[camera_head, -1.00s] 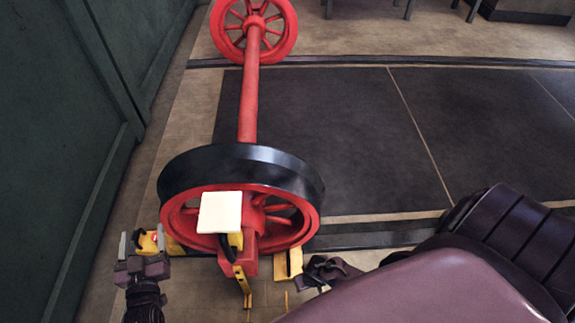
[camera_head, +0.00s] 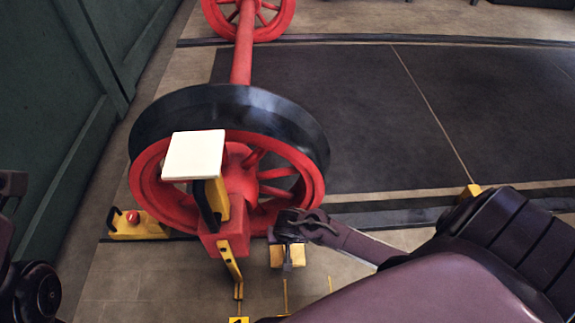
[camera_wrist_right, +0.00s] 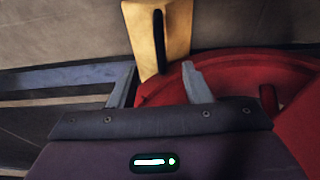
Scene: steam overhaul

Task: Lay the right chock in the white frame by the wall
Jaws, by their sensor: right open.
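The right chock (camera_head: 291,256) is a yellow block on the floor at the right foot of the red wheel. In the right wrist view the chock (camera_wrist_right: 170,38) has a black handle and lies just beyond the fingertips. My right gripper (camera_head: 287,258) is above and at the chock in the head view, partly covering it. It is open in the wrist view (camera_wrist_right: 160,75), with the handle's near end between the finger lines; contact cannot be told. My left gripper is out of view; only parts of my left arm show at the left edge. No white frame on the floor is visible.
The red wheel (camera_head: 300,174) with its black tyre stands close beside the right gripper. A yellow stand with a white plate (camera_head: 194,155) is in front of it. Another yellow chock (camera_head: 138,226) lies at the wheel's left. A green wall (camera_head: 50,130) bounds the left; dark floor lies right.

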